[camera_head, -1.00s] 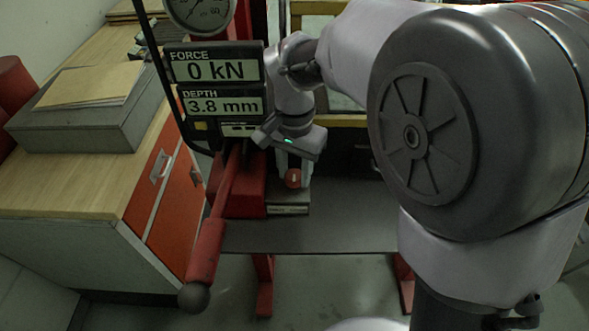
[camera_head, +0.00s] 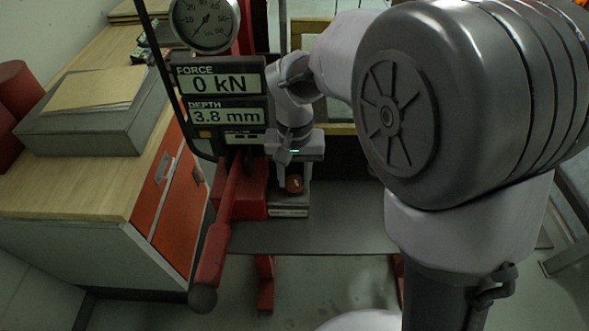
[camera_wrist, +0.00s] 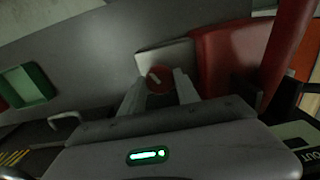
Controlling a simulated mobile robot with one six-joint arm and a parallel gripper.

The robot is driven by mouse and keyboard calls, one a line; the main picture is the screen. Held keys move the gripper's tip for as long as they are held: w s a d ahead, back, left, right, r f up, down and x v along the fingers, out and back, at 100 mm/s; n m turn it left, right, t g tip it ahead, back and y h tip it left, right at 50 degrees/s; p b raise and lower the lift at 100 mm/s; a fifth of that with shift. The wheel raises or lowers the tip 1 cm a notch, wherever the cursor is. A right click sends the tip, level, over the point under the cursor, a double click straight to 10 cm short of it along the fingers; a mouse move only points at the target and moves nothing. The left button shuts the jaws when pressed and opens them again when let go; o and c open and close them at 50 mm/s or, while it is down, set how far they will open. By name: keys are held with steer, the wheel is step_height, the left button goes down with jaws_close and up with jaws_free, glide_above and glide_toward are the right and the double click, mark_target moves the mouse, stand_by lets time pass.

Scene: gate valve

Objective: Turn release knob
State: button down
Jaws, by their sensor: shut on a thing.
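The release knob (camera_head: 294,184) is a small round red knob with a pale mark, low at the front of the press beside the red pump body. In the wrist view the knob (camera_wrist: 158,79) sits between the two fingers, with its pale mark slanted. My gripper (camera_head: 294,186) reaches down from above and is shut on the knob, one finger on each side. The fingers also show in the wrist view (camera_wrist: 159,90). The display (camera_head: 220,101) above left reads force 0 kN and depth 3.8 mm.
The pump lever (camera_head: 218,245) with a red grip slopes down just left of my gripper. A round gauge (camera_head: 205,22) is above the display. A wooden-topped cabinet (camera_head: 75,200) with orange drawers stands at left. A dark bench surface (camera_head: 350,228) to the right is clear.

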mark_target(295, 180)
steer(key=n+p, duration=0.2)
steer(key=n, duration=0.2)
steer(key=shift+r+p, duration=0.15)
steer(key=shift+p, duration=0.15)
steer(key=shift+n+p, duration=0.6)
steer(key=shift+n, duration=0.6)
steer(key=c, duration=0.9)
jaws_free()
step_height(295, 180, up, 17)
steer(key=p, duration=0.5)
